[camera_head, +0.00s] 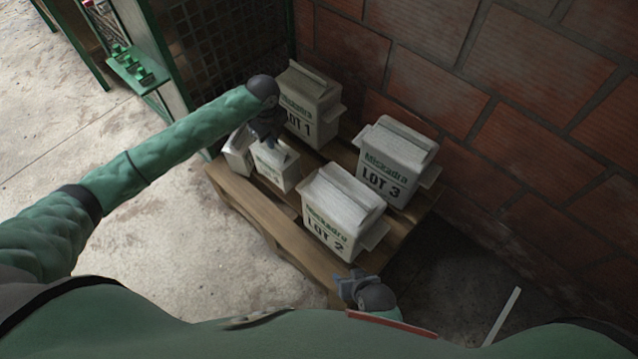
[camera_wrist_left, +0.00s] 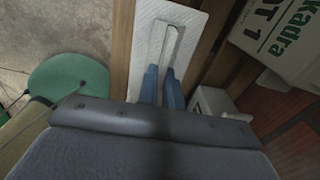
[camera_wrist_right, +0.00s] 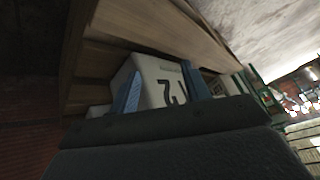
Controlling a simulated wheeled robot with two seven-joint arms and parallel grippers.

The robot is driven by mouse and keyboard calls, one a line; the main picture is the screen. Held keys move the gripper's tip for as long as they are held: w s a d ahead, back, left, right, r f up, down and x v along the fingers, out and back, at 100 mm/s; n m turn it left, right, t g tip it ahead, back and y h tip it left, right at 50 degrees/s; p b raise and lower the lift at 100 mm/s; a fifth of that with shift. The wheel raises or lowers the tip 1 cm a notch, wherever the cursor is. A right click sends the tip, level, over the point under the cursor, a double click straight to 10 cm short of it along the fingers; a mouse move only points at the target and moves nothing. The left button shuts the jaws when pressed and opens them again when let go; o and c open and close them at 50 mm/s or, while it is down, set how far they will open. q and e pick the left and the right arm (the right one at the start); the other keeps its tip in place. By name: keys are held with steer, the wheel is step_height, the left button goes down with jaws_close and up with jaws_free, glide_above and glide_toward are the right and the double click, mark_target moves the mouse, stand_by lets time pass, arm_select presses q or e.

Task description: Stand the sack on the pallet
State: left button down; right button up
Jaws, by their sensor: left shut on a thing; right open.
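A white sack (camera_head: 278,172) with faint print stands at the left corner of the wooden pallet (camera_head: 245,205), seemingly upright. My left gripper (camera_head: 268,142) is above it, fingers down. In the left wrist view, the gripper (camera_wrist_left: 163,85) is shut on the raised top seam of this white sack (camera_wrist_left: 182,22); pallet boards show on both sides. Whether its base rests fully on the boards is hidden. My right gripper (camera_head: 350,286) is open and empty at the pallet's near corner. In the right wrist view the LOT 2 sack (camera_wrist_right: 160,85) shows beyond its fingers, apart from them.
Sacks LOT 1 (camera_head: 308,105), LOT 3 (camera_head: 392,165) and LOT 2 (camera_head: 340,212) stand upright on the pallet. A white piece (camera_head: 238,152) is at its left edge. A brick wall (camera_head: 480,110) is behind, a mesh panel (camera_head: 230,40) at back left.

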arm_select(q)
steer(key=shift+f+m, duration=0.3)
steer(key=shift+f, duration=5)
arm_select(e)
steer(key=shift+a+r, duration=0.15)
steer(key=shift+r, duration=0.3)
arm_select(q)
steer(key=c, duration=1.6)
jaws_free()
steer(key=shift+f, duration=0.15)
steer(key=shift+o, duration=0.2)
step_height(320, 180, up, 12)
steer(key=shift+r, duration=0.15)
arm_select(e)
steer(key=shift+w, duration=0.1)
